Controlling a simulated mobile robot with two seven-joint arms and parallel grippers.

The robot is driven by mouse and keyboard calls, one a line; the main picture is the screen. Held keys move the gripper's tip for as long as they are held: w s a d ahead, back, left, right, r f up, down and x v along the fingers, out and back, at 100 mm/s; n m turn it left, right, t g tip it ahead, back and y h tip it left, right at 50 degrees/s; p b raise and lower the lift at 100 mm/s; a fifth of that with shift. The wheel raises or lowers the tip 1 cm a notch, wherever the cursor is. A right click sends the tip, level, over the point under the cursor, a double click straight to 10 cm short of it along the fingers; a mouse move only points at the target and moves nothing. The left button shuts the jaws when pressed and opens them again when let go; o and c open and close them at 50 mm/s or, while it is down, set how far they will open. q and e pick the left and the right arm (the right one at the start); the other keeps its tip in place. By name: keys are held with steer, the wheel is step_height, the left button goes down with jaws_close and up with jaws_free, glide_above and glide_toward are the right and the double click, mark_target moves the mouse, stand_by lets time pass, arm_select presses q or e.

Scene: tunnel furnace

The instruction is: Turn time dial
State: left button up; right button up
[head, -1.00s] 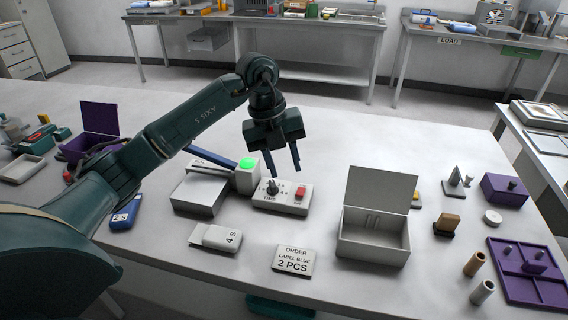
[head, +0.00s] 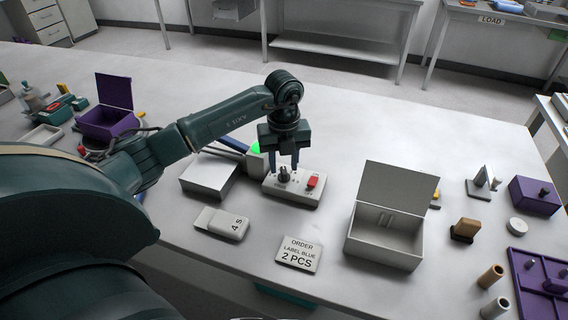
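The time dial (head: 284,174) is a small dark knob on the left of a light grey control box (head: 301,197), with a red switch (head: 312,182) to its right. The dial's label is too small to read now. My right gripper is not in view.
A grey furnace block (head: 209,177) with a green light (head: 256,148) stands left of the box. A "4 S" block (head: 222,223) and an order sign (head: 298,254) lie in front. An open grey box (head: 384,236) stands to the right. Table behind the gripper is clear.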

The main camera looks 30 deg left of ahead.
arm_select(q)
steer(key=shift+f, duration=0.8)
steer(key=shift+c, duration=0.3)
jaws_close()
